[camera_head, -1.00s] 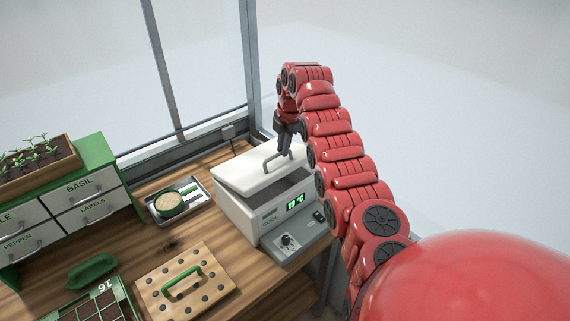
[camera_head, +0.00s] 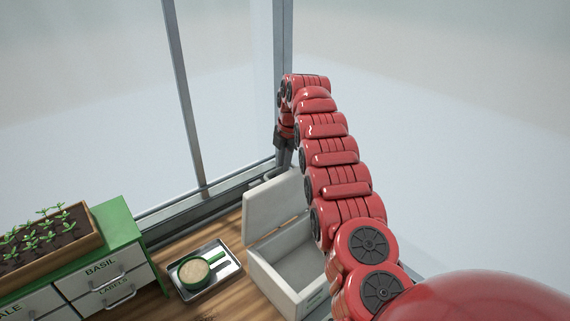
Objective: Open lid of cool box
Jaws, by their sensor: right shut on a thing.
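The white cool box (camera_head: 268,277) stands on the wooden bench, with its open inside showing. Its lid (camera_head: 272,208) is raised steeply at the back edge, its inner face turned toward the box opening. My right gripper (camera_head: 284,162) is at the top of the lid, on its far side, shut on the lid handle. The fingertips and most of the handle are hidden behind the lid. The box's front right is partly covered by my red right arm. My left gripper is not in view.
Further left is a green drawer cabinet (camera_head: 127,225) with a seedling planter (camera_head: 85,241) on top. Window posts (camera_head: 184,95) stand close behind the lid.

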